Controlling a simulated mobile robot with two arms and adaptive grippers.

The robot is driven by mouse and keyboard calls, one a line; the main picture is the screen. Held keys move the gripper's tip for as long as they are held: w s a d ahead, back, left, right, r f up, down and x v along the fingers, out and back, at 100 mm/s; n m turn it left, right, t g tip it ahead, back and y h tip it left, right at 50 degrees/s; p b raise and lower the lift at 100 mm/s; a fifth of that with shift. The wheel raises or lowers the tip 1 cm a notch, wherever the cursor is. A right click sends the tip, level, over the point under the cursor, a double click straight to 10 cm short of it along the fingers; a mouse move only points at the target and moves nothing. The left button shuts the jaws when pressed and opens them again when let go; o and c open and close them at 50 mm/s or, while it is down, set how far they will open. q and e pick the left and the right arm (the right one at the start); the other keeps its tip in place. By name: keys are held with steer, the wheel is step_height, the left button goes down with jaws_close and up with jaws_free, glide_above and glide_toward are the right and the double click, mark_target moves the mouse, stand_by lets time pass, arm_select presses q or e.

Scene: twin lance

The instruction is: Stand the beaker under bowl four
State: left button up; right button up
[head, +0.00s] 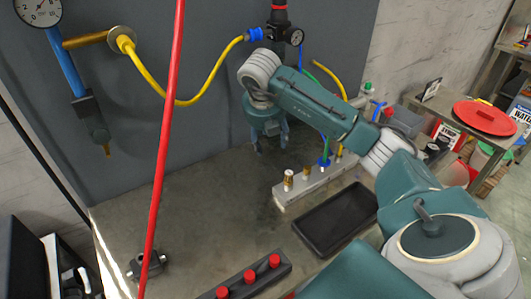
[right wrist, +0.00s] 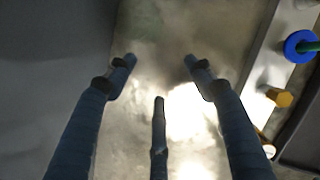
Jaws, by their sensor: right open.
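My right gripper (head: 270,145) hangs fingers-down over the grey bench, close to the wall panel and left of a pale block. In the right wrist view its three fingers (right wrist: 160,75) are spread and empty above the bare bench top. No beaker can be made out in either view. A dark bowl-like unit with a brass tip (head: 98,128) hangs from a blue pipe on the left of the panel. No number shows on it, so I cannot tell whether it is bowl four. My left gripper is not in view.
A pale block (head: 318,187) with several fittings stands right of the gripper, beside a black tray (head: 337,217). A red hose (head: 165,130) crosses the head view. A strip with red knobs (head: 248,277) and a dark metal fitting (head: 148,263) are at the front. The bench middle is clear.

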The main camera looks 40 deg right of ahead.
steer(key=s+a, duration=0.1)
steer(key=a, duration=0.1)
steer(key=s+a, duration=0.2)
steer(key=shift+b, duration=0.35)
steer(key=shift+w+d, duration=0.1)
